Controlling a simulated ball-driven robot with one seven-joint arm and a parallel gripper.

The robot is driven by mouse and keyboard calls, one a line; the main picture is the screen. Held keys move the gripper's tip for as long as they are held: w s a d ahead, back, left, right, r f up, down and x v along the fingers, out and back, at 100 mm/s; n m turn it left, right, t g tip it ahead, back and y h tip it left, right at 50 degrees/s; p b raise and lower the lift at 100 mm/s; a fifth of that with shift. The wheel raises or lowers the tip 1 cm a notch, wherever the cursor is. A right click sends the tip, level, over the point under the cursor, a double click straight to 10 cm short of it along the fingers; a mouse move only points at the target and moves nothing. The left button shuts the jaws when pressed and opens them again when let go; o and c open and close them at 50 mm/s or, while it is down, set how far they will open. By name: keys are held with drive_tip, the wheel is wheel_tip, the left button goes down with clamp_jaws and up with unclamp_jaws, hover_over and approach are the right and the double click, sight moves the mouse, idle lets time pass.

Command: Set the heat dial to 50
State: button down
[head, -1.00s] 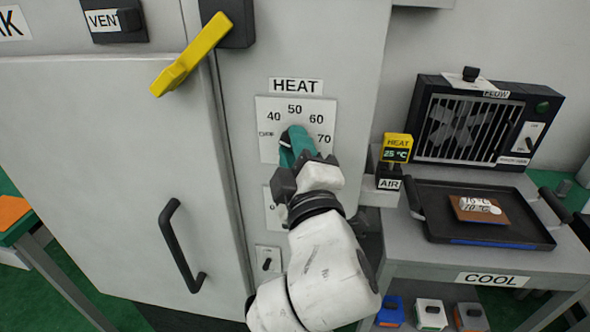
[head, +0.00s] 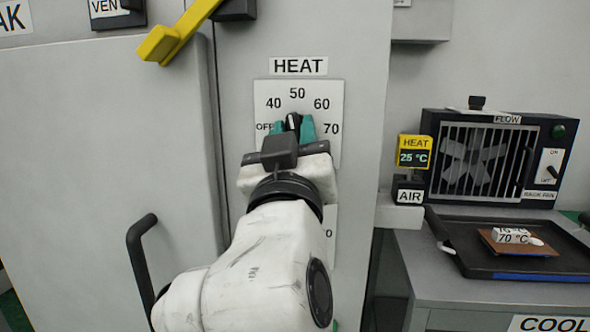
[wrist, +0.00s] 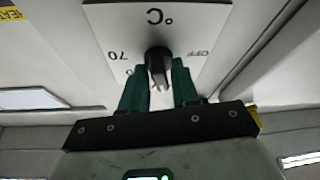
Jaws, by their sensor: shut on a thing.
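The heat dial's black knob (head: 292,121) sits on a white plate (head: 322,93) marked OFF, 40, 50, 60 and 70, under a HEAT label (head: 298,66). My gripper (head: 293,128) is at the dial, with one teal finger on each side of the knob, shut on it. The knob's white mark points roughly up toward 50; its exact setting is hard to tell. The wrist view shows the knob (wrist: 158,60) between the teal fingers of my gripper (wrist: 160,82), with the plate (wrist: 155,17) upside down. My wrist hides the plate's lower part.
A yellow lever (head: 172,38) juts out at upper left, and a black door handle (head: 138,245) stands left of my arm. A HEAT display (head: 414,151) reads 25 °C. A fan unit (head: 440,122) and a black tray (head: 462,262) stand at right.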

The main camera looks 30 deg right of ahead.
drive_tip(key=shift+f+m+g+h+b, duration=0.2)
drive_tip(key=shift+m+g+h+b, duration=0.3)
drive_tip(key=shift+m+b, duration=1)
drive_tip(key=shift+w+r+m+h, duration=0.1)
drive_tip(key=shift+m+h, duration=0.2)
drive_tip(key=c, duration=1.1)
unclamp_jaws()
drive_tip(key=shift+a, duration=0.1)
drive_tip(key=v, duration=1)
drive_tip(key=shift+s+a, duration=0.2)
drive_tip(key=shift+s, duration=0.1)
